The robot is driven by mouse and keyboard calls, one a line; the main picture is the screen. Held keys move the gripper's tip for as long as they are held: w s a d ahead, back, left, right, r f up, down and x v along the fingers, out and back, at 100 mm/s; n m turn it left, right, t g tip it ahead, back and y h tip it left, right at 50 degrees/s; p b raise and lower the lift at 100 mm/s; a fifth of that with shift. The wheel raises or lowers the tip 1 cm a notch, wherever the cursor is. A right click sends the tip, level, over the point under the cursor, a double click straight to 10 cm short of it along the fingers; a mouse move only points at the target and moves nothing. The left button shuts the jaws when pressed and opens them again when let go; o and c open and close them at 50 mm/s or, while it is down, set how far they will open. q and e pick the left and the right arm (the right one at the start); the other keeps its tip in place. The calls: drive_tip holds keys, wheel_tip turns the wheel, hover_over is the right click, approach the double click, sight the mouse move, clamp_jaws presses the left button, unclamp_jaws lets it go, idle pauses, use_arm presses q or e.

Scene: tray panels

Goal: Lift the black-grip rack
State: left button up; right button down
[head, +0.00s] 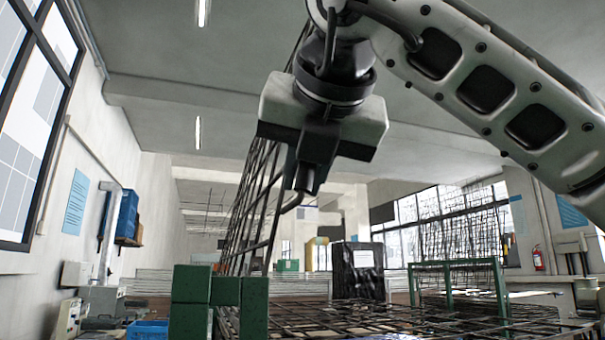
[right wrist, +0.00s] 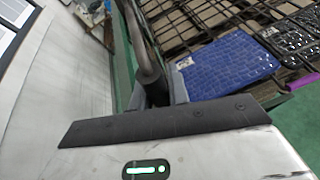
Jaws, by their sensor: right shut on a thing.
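A dark wire-grid rack (head: 276,228) stands steeply tilted in the head view, left of and behind my right gripper. Its upper part runs up behind the gripper and out of easy sight. My right gripper (head: 305,182) points down, shut at the rack's edge, with a bent rod at its fingertips. In the right wrist view a dark grey bar (right wrist: 147,65) runs into the jaws of my right gripper (right wrist: 157,92). The exact contact is partly hidden by the fingers. My left gripper is not in view.
Another wire grid (head: 440,322) lies flat at the lower right. Green blocks (head: 190,285) stand at the lower left, and a green frame (head: 412,285) at the right.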

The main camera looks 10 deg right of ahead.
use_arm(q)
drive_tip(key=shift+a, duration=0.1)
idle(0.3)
use_arm(e)
drive_tip(key=c, duration=1.3)
unclamp_jaws()
drive_tip(key=shift+c, duration=0.2)
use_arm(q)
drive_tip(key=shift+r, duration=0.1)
use_arm(e)
drive_tip(key=shift+s, duration=0.1)
drive_tip(key=shift+s+r, duration=0.15)
drive_tip(key=shift+s, duration=0.2)
use_arm(q)
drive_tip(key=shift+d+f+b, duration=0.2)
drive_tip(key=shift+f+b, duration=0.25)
drive_tip(key=shift+b, duration=0.4)
use_arm(e)
drive_tip(key=v, duration=1.5)
